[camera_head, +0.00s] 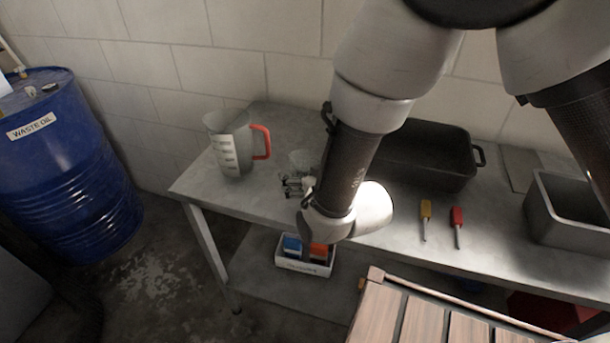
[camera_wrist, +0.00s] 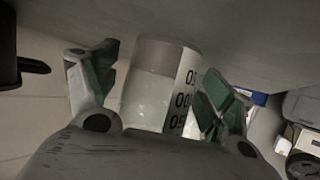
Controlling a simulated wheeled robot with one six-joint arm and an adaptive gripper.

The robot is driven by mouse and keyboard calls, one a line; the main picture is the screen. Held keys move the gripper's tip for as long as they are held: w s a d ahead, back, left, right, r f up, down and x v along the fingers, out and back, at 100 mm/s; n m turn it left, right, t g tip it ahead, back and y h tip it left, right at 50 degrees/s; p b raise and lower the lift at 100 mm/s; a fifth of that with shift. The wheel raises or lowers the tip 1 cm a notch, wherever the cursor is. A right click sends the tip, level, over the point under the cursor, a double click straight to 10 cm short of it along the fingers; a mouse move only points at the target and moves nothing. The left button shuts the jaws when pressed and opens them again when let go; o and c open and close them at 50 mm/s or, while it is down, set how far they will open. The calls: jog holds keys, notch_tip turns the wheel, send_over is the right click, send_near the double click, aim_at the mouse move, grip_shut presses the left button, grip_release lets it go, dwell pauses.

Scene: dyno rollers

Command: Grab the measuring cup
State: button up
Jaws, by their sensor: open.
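A translucent jug-shaped measuring cup (camera_head: 226,150) with white scale marks and a red handle stands upright at the left end of the metal table in the head view. My gripper (camera_head: 296,184) is low over the table, to the right of the jug and apart from it. A small clear vessel (camera_head: 303,158) shows beside the gripper, partly hidden by it. In the wrist view my gripper (camera_wrist: 160,68) is open, with a pale cylindrical vessel (camera_wrist: 150,95) with black digits between its fingers. No red handle shows there. Contact with the fingers cannot be told.
A black roasting pan (camera_head: 425,155) stands at the back. Yellow- (camera_head: 426,212) and red-handled (camera_head: 457,218) tools lie in front of it. A grey metal bin (camera_head: 560,215) is at right. A white box (camera_head: 304,267) sits below. A blue drum (camera_head: 65,165) stands left.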

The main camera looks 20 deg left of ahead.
jog(key=c, duration=1.2)
jog(key=shift+o, duration=0.2)
jog(key=shift+r, duration=0.15)
